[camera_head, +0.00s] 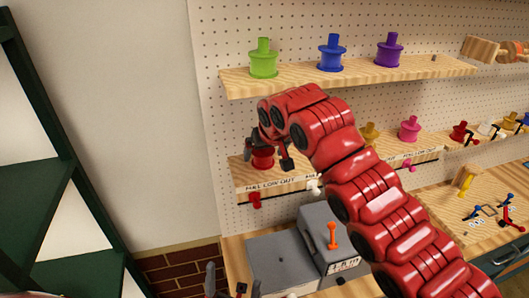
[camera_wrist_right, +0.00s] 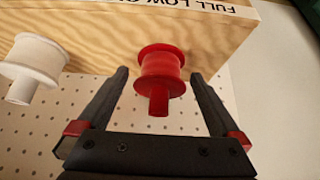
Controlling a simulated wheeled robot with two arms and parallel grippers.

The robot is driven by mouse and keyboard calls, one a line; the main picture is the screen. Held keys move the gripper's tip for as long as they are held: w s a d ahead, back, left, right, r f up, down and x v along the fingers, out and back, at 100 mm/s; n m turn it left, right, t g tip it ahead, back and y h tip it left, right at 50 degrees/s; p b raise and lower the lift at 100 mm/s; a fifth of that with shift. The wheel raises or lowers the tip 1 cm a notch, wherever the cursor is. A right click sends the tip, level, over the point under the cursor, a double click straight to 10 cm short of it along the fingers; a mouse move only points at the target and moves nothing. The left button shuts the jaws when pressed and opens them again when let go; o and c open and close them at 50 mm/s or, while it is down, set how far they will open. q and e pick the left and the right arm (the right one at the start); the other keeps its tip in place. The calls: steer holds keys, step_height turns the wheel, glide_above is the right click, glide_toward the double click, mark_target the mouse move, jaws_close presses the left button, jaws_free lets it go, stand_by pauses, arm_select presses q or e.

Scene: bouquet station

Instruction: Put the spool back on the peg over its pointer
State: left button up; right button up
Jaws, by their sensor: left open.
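A red spool (camera_head: 263,158) stands at the left end of the middle shelf (camera_head: 300,183). In the right wrist view the red spool (camera_wrist_right: 161,72) sits between the fingers of my right gripper (camera_wrist_right: 160,76), with a gap on each side. My right gripper (camera_head: 268,153) is open around it. A red pointer (camera_head: 255,199) hangs on the rail below this spool. A white pointer (camera_head: 313,187) and a pink pointer (camera_head: 411,168) are farther right. My left gripper (camera_head: 232,288) is open and empty at the bottom edge, partly cut off. Any peg under the red spool is hidden.
Green (camera_head: 263,60), blue (camera_head: 332,54) and purple (camera_head: 389,51) spools stand on the upper shelf (camera_head: 300,83). A white spool (camera_wrist_right: 35,65) stands beside the red one. Yellow (camera_head: 370,134) and pink (camera_head: 409,129) spools are farther right. A grey box (camera_head: 318,235) with an orange lever stands below.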

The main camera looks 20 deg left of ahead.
mark_target(264, 152)
steer(key=shift+r, duration=0.1)
steer(key=b+v, duration=0.2)
steer(key=v, duration=0.1)
steer(key=shift+s+r+b, duration=0.2)
steer(key=shift+b, duration=0.2)
steer(key=v, duration=0.8)
steer(key=shift+d+r+p, duration=0.15)
steer(key=shift+r+p, duration=0.1)
steer(key=shift+p, duration=0.05)
steer(key=shift+f, duration=0.1)
